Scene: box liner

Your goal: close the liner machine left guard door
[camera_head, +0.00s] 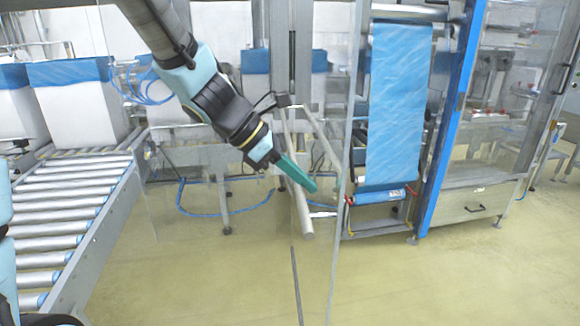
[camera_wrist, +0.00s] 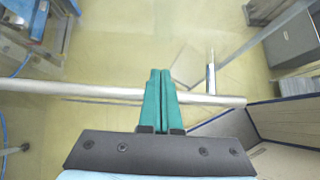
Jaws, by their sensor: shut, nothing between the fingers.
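The liner machine stands at centre right in the head view, with a blue liner film (camera_head: 398,100) hanging inside its frame. A clear guard panel with a thin grey metal edge (camera_head: 352,110) stands left of the film. It seems to be the left guard door, but its exact outline and angle are hard to tell. My gripper (camera_head: 314,189) has green fingers, pressed together and empty, in front of or beside a slanted grey bar (camera_head: 303,212). In the wrist view my gripper (camera_wrist: 160,72) overlaps a horizontal metal bar (camera_wrist: 90,91); I cannot tell whether they touch.
A roller conveyor (camera_head: 75,215) with white boxes lined in blue (camera_head: 80,105) stands at the left. A blue post (camera_head: 450,130) and a clear panel with a black handle (camera_head: 565,79) are at the right. The yellowish floor (camera_head: 400,285) in front is clear.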

